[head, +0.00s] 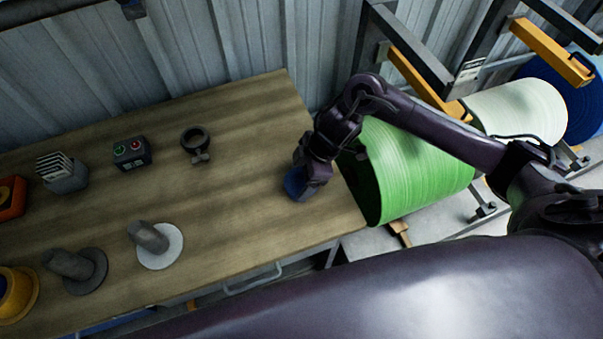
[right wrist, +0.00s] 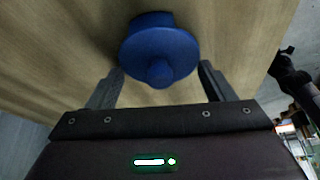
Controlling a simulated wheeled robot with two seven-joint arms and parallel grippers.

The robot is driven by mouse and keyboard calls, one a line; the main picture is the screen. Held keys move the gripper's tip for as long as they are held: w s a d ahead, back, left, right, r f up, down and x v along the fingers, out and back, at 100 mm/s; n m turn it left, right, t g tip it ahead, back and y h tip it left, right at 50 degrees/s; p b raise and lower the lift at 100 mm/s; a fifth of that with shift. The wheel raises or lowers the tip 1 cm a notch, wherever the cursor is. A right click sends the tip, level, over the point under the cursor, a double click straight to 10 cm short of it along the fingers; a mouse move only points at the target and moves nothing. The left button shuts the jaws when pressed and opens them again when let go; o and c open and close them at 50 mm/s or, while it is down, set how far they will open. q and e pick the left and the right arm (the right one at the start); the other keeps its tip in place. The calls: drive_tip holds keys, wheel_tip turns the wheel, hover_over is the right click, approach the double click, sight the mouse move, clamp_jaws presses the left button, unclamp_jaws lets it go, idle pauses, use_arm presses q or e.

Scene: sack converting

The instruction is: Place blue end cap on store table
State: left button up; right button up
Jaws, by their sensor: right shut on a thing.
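The blue end cap (head: 295,186) is at the right part of the wooden table (head: 240,130), near its right edge. In the right wrist view the blue end cap (right wrist: 160,52) shows its round flange and central stub, between the two fingers. My right gripper (head: 306,180) points down over the table and is shut on the cap; its fingers also show in the right wrist view (right wrist: 162,70). The cap is at or close to the tabletop; I cannot tell whether it touches. My left gripper is not in view.
A grey end cap (head: 69,267), a white-flanged one (head: 157,246) and a yellow one (head: 17,292) stand at the left front. A button box (head: 132,152), a dark ring clamp (head: 196,144) and a card holder (head: 62,173) stand behind. A green roll (head: 420,175) is right of the table.

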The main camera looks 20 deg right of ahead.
drive_tip(key=shift+f, duration=0.1)
drive_tip(key=o, duration=1)
drive_tip(key=v, duration=1.2)
drive_tip(key=shift+s, duration=0.1)
